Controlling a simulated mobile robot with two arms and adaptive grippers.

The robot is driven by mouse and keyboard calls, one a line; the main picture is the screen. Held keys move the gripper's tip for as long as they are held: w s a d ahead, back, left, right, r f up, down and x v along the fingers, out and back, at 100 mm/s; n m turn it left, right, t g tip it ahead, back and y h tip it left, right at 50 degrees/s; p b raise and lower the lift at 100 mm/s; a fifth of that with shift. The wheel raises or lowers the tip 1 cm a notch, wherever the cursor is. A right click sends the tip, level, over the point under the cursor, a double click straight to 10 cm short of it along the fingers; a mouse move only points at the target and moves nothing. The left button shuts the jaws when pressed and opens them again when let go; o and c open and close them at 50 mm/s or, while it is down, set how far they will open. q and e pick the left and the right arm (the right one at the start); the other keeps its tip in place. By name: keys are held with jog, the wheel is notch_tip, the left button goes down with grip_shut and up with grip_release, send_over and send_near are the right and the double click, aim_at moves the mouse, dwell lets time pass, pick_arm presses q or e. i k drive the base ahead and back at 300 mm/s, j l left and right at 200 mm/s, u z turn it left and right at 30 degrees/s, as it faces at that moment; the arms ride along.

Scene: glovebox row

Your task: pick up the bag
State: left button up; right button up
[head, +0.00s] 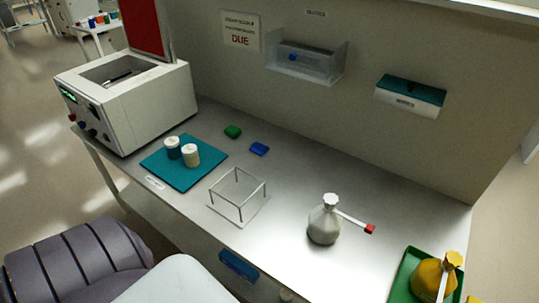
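A grey bag (324,225) with a gathered white neck stands upright on the metal bench, right of the middle. A pale stick with a red end leans out to the right beside its neck; I cannot tell if it is attached. Neither gripper shows in the head view, and nothing is seen touching either bag.
A wire frame stand (239,195), a teal mat (176,174) with two lidded jars, and green (233,131) and blue (259,149) blocks lie left of the grey bag. A white machine (140,103) with a raised red lid stands far left. Bench behind the grey bag is clear.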

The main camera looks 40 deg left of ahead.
aim_at(325, 227)
jog(key=u, duration=0.7)
jog(key=j+z, duration=0.15)
